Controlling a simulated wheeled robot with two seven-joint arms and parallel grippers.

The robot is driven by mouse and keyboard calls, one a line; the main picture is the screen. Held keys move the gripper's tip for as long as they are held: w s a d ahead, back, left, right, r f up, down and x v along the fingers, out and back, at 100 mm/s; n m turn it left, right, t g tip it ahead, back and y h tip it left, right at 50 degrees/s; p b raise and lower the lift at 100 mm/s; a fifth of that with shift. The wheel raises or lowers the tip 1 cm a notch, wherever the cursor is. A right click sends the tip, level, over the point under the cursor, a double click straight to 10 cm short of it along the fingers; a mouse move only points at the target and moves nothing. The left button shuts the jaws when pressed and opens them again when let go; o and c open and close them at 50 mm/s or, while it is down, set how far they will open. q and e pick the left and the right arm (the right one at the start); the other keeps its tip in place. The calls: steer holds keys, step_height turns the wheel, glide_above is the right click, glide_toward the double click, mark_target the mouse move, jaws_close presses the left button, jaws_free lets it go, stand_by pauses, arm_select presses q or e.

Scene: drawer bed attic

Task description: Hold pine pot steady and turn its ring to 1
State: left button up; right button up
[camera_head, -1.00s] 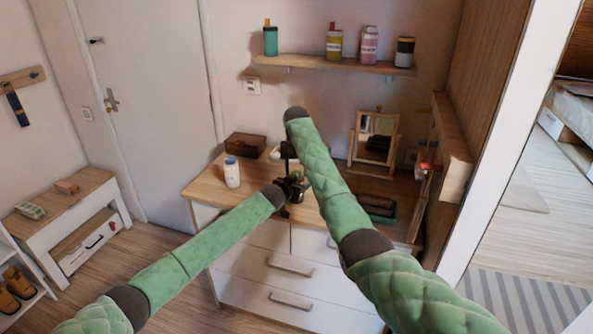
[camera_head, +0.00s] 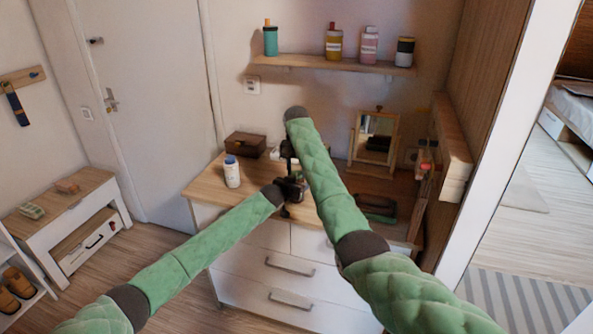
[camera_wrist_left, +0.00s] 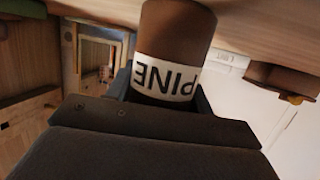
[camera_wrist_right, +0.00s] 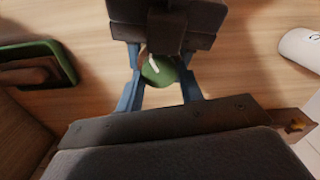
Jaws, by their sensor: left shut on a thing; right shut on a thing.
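The pine pot (camera_wrist_left: 175,35) is a brown cylinder with a white PINE label, upside down in the left wrist view. My left gripper (camera_head: 290,189) is shut on the pot's body, just above the dresser top; its fingers show beside the label. In the right wrist view the pot's round green top (camera_wrist_right: 158,70) has a short white mark. My right gripper (camera_wrist_right: 160,88) is shut on the top from above, one blue finger on each side. My left gripper's dark body is at the top of that view. The ring's numbers cannot be read.
The pot is over a wooden dresser top (camera_head: 205,188). A white bottle with a blue lid (camera_head: 232,172) stands left, a brown box (camera_head: 246,145) behind it. A mirror (camera_head: 375,140) stands back right, a green-rimmed tray (camera_head: 376,208) right. A shelf (camera_head: 330,65) holds several bottles.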

mark_target(297, 172)
steer(key=m, duration=1.1)
steer(key=shift+d+m, duration=0.1)
steer(key=shift+m, duration=0.2)
stand_by(0.4)
steer(key=o, duration=0.7)
steer(key=shift+s, duration=0.1)
steer(key=shift+o, duration=0.2)
steer(key=shift+r, duration=0.15)
step_height(297, 172, up, 12)
